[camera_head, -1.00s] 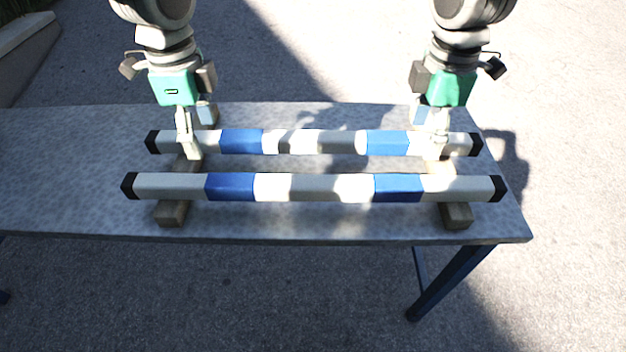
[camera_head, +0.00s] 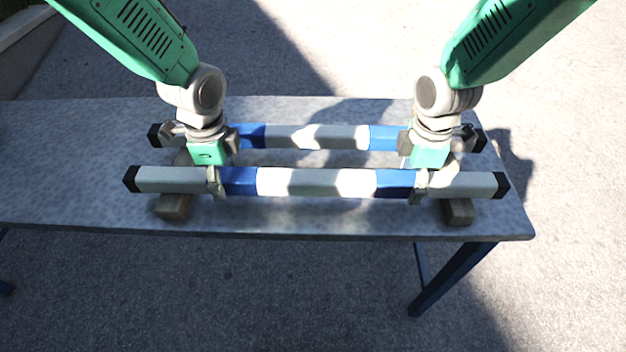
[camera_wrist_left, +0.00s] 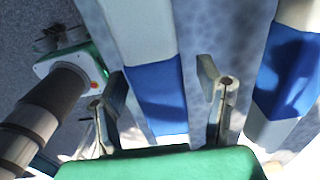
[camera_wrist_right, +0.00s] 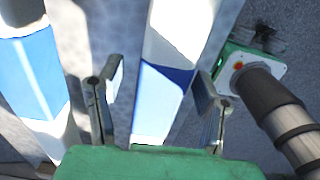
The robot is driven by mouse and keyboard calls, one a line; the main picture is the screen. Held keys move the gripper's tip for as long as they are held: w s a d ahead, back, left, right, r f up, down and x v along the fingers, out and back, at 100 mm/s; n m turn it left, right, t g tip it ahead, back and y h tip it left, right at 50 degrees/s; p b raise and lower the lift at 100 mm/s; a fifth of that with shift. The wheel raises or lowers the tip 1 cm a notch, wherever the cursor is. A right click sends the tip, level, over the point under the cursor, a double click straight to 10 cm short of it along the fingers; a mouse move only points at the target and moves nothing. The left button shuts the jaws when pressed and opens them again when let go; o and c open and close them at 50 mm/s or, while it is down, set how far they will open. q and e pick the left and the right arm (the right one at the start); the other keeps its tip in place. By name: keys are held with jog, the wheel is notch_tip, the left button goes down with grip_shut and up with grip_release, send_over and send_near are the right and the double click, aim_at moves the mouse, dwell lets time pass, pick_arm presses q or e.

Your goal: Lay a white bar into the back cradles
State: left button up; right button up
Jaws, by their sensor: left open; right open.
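Two long bars with white, grey-shaded and blue bands and black end caps lie side by side across the table. The back bar (camera_head: 335,137) is partly hidden behind my grippers. The front bar (camera_head: 318,183) rests on wooden blocks. My left gripper (camera_head: 216,184) is open at the front bar's left blue band; in the left wrist view its fingers (camera_wrist_left: 165,108) stand either side of the bar (camera_wrist_left: 156,88). My right gripper (camera_head: 420,188) is open at the right blue band; in the right wrist view its fingers (camera_wrist_right: 158,105) likewise flank the bar (camera_wrist_right: 160,95). Contact cannot be told.
The wooden blocks (camera_head: 172,207) and (camera_head: 458,212) stick out in front of the front bar. The grey table (camera_head: 70,160) is clear on the left. Its front edge lies close in front of the blocks. Dark shadow covers part of the ground.

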pick_arm(q)
jog(key=shift+d+f, duration=0.15)
jog(key=shift+d, duration=0.05)
pick_arm(e)
jog(key=shift+d+f, duration=0.2)
jog(key=shift+d, duration=0.05)
pick_arm(q)
jog(key=shift+d, duration=0.35)
pick_arm(e)
jog(key=shift+d+f, duration=0.1)
jog(key=shift+d, duration=0.25)
pick_arm(q)
jog(key=shift+a, duration=0.4)
grip_shut()
pick_arm(e)
jog(key=shift+a, duration=0.4)
grip_shut()
jog(key=shift+r, duration=0.2)
